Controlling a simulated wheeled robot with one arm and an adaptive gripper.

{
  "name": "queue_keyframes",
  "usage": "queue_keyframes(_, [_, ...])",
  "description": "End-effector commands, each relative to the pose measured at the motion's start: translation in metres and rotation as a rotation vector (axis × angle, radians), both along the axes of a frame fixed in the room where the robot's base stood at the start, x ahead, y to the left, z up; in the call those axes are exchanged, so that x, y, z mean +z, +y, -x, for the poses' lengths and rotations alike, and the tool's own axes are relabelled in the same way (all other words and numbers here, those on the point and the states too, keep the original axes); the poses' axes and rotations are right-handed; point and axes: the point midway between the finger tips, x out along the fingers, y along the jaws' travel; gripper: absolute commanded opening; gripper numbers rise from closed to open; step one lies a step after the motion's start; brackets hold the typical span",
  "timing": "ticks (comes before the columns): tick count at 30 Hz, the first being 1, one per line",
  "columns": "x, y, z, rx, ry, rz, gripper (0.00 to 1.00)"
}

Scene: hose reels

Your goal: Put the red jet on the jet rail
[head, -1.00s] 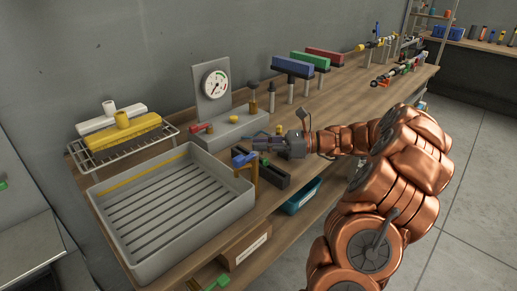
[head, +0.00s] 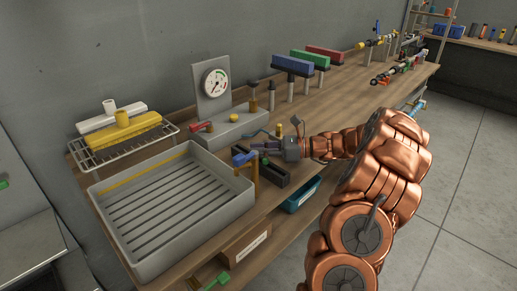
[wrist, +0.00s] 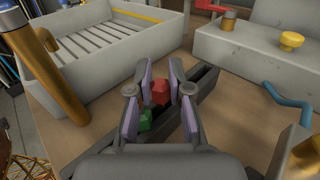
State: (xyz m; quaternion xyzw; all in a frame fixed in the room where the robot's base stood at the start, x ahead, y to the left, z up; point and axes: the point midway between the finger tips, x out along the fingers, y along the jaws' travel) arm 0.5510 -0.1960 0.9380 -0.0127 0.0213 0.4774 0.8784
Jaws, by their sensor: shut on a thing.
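The red jet (wrist: 160,92) is between my gripper's fingertips (wrist: 159,92) in the wrist view, and my gripper is shut on it. The dark grey jet rail (wrist: 206,84) runs below the fingers as a long narrow trough. A green jet (wrist: 145,120) shows in the trough, nearer the palm. I cannot tell whether the red jet touches the rail or is just above it. In the head view my gripper (head: 262,148) is over the rail (head: 275,181), and the red jet cannot be made out there.
A large grey slatted tray (head: 170,218) stands to the left. A brass post with a blue top (head: 245,157) stands close by the rail. Behind is a grey gauge stand (head: 230,128) with a yellow knob (wrist: 291,40). A teal bin (head: 300,196) sits below the bench top.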

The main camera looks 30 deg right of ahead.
Motion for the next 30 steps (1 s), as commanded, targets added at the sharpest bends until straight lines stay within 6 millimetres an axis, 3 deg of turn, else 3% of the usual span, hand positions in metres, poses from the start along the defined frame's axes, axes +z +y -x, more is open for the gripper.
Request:
queue_keyframes(15, [-0.014, 0.001, 0.0, 0.003, 0.007, 0.003, 0.02])
queue_keyframes(16, [-0.014, 0.001, 0.0, 0.003, 0.007, 0.004, 0.21])
queue_keyframes(22, [-0.016, 0.001, 0.0, 0.002, 0.011, 0.004, 0.42])
queue_keyframes(30, [-0.019, 0.0, 0.0, -0.001, 0.014, 0.005, 0.44])
